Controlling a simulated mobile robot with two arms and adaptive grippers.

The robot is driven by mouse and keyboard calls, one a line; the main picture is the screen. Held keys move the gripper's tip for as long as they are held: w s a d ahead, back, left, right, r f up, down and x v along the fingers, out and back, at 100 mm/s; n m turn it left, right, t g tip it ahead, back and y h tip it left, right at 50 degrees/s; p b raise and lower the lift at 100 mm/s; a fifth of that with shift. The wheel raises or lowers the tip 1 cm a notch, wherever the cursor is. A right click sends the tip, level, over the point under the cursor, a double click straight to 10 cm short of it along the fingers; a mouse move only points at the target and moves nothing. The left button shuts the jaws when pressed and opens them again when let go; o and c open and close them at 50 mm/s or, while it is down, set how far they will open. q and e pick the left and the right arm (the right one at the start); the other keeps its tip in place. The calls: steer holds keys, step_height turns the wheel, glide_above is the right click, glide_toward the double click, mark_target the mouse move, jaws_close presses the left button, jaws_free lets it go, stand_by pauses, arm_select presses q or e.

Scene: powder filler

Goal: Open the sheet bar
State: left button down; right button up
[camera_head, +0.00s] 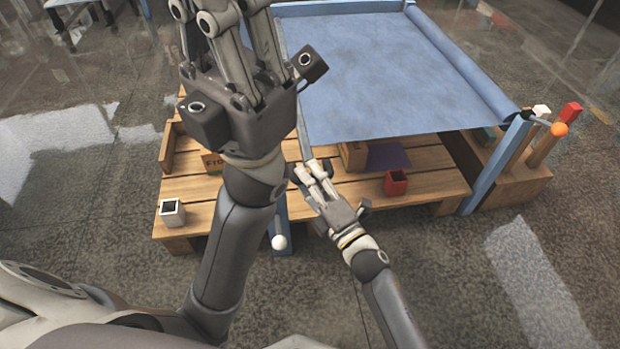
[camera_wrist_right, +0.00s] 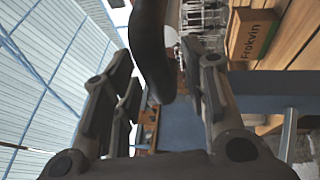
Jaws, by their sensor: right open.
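A blue sheet (camera_head: 385,75) is spread over a frame above a wooden pallet table. My right gripper (camera_head: 312,178) is at the near end of this bar. In the right wrist view the thick dark bar (camera_wrist_right: 152,50) reaches down between the open fingers; I cannot tell whether they touch it. My left gripper (camera_head: 235,20) is raised large in the foreground, its fingertips near or beyond the top edge, so its opening is unclear.
The pallet table (camera_head: 430,190) carries a white cup (camera_head: 172,212), a red cup (camera_head: 396,182) and a Frokvin box (camera_wrist_right: 250,33). A blue post (camera_head: 497,165) stands at the right, near an orange knob (camera_head: 559,129). A white knob (camera_head: 279,242) is at the near edge.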

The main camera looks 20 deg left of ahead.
steer(key=shift+d, duration=0.1)
steer(key=shift+s+d+f, duration=0.1)
steer(key=shift+d, duration=0.1)
steer(key=v, duration=1.1)
steer(key=shift+s, duration=0.2)
